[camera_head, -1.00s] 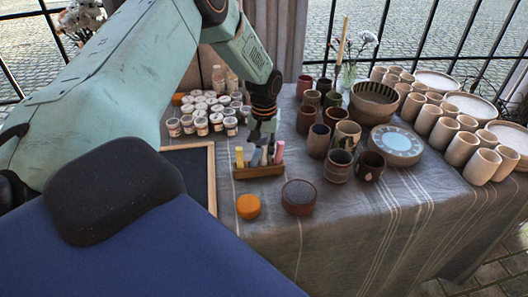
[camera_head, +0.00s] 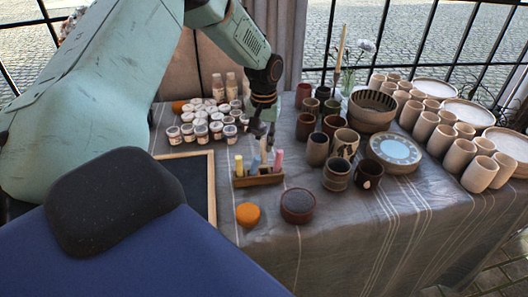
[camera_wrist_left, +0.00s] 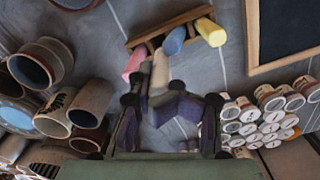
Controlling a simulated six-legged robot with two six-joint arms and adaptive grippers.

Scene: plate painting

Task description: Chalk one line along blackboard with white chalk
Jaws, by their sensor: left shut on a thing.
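My left gripper (camera_head: 263,132) points down just above the wooden chalk holder (camera_head: 258,179). It is shut on a white chalk (camera_wrist_left: 160,72), which shows between the fingers in the left wrist view and sits higher than the other sticks. A yellow chalk (camera_head: 239,164), a blue chalk (camera_head: 255,164) and a pink chalk (camera_head: 278,160) stand in the holder. The blackboard (camera_head: 190,178), dark with a pale wooden frame, lies left of the holder, partly hidden by my body. Its corner also shows in the left wrist view (camera_wrist_left: 288,32). My right gripper is not in view.
Several small paint jars (camera_head: 202,125) stand behind the blackboard. An orange round item (camera_head: 248,214) and a dark round lidded item (camera_head: 298,205) lie in front of the holder. Cups and a stack of plates (camera_head: 395,148) crowd the right. The cloth at front is free.

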